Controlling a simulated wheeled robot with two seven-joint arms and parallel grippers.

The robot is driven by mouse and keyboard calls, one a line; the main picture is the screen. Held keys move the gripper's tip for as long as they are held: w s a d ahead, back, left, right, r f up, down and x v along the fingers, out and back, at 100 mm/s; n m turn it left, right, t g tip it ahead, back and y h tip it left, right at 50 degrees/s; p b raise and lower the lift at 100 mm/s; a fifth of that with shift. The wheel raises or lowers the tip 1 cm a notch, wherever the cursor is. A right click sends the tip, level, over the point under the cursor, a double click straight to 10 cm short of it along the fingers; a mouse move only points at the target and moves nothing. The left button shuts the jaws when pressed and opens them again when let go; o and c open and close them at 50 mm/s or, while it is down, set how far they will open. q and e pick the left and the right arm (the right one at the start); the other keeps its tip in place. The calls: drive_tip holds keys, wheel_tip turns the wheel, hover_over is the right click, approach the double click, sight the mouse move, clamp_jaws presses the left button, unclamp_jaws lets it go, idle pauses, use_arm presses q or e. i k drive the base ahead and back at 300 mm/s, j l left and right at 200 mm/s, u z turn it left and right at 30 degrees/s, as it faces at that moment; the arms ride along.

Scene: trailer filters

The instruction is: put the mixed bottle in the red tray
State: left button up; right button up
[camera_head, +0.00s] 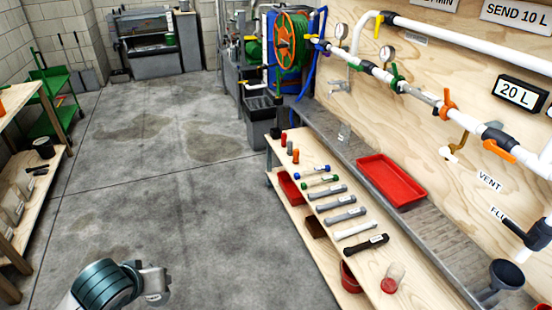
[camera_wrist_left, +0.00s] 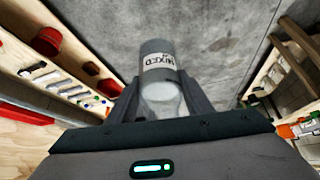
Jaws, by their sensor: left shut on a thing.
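In the left wrist view, the mixed bottle (camera_wrist_left: 158,58) has a grey upper part with a label reading MIXED and a clear lower part. My left gripper (camera_wrist_left: 160,92) is shut on it, with one dark finger on each side. The bottle is held over the concrete floor. In the head view only part of my left arm shows at the bottom left; the bottle is not visible there. The red tray (camera_head: 392,180) lies on the grey metal ledge along the plywood wall at the right, and looks empty. My right gripper is not in view.
White pipes with valves (camera_head: 400,75) run above the tray. Another wooden shelf (camera_head: 22,200) stands left. The floor between is clear.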

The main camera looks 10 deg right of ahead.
sight(398, 191)
drive_tip(key=i+z, duration=0.2)
drive_tip(key=z, duration=0.2)
drive_tip(key=i+z, duration=0.25)
drive_tip(key=z, duration=0.15)
drive_tip(key=i+j+z, duration=0.1)
drive_tip(key=z, duration=0.3)
drive_tip(key=i+z, duration=0.25)
drive_tip(key=z, duration=0.15)
drive_tip(key=i+j+z, duration=0.15)
drive_tip(key=i+z, duration=0.25)
drive_tip(key=k, duration=0.1)
